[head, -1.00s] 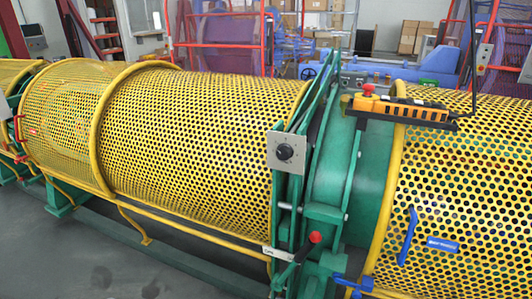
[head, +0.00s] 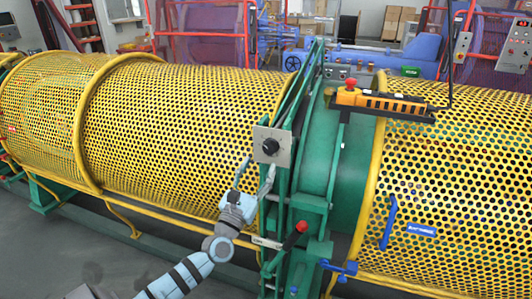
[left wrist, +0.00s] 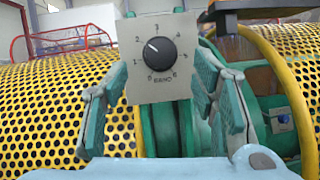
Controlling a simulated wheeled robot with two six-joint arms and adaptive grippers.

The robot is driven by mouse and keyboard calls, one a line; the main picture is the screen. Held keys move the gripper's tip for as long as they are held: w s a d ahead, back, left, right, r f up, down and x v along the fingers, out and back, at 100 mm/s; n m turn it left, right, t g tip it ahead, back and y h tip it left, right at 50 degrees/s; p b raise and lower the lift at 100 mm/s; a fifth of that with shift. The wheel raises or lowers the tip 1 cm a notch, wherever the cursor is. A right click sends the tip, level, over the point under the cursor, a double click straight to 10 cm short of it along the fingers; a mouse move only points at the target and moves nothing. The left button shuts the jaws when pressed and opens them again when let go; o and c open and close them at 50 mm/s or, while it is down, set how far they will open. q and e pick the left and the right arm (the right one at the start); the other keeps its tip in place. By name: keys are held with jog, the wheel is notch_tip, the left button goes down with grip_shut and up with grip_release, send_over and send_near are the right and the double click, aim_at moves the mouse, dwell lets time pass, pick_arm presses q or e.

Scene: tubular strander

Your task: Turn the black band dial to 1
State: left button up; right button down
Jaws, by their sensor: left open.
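The black band dial (head: 270,147) is a round black knob on a square grey plate (head: 258,134), fixed to the green frame. In the left wrist view the dial (left wrist: 160,54) faces me, with numbers around it and a label below. Its white mark points up and left, near 2. My left gripper (head: 258,168) is open just below and in front of the plate in the head view. In the left wrist view its fingers (left wrist: 163,68) stand apart on either side of the plate, with the knob between them and apart from both. My right gripper is not in view.
Yellow perforated guards (head: 170,130) flank the green frame (head: 318,165). A red-knobbed lever (head: 300,228) sits below the plate. An orange control box (head: 385,103) is at upper right. A blue handle (head: 390,222) is on the right guard.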

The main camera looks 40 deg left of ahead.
aim_at(269, 150)
pick_arm(q)
jog(key=x, duration=0.5)
jog(key=shift+w+a, duration=0.1)
jog(key=shift+w, duration=0.25)
jog(key=shift+c, duration=0.4)
jog(key=c, duration=1.1)
jog(key=shift+n+y, duration=0.4)
jog(key=shift+n, duration=0.1)
jog(key=n+y, duration=0.1)
jog(key=n, duration=0.1)
jog(key=n+g+y+b, duration=0.1)
jog(key=n, duration=0.2)
jog(key=shift+y, duration=0.3)
jog(key=n+g+y, duration=0.1)
jog(key=n, duration=0.1)
jog(key=n+g+y, duration=0.1)
jog(key=n, duration=0.2)
jog(key=n+y, duration=0.1)
jog(key=n, duration=0.2)
jog(key=shift+d+r+g, duration=0.1)
jog(key=shift+d+g, duration=0.2)
jog(key=shift+g, duration=0.1)
jog(key=shift+n, duration=0.3)
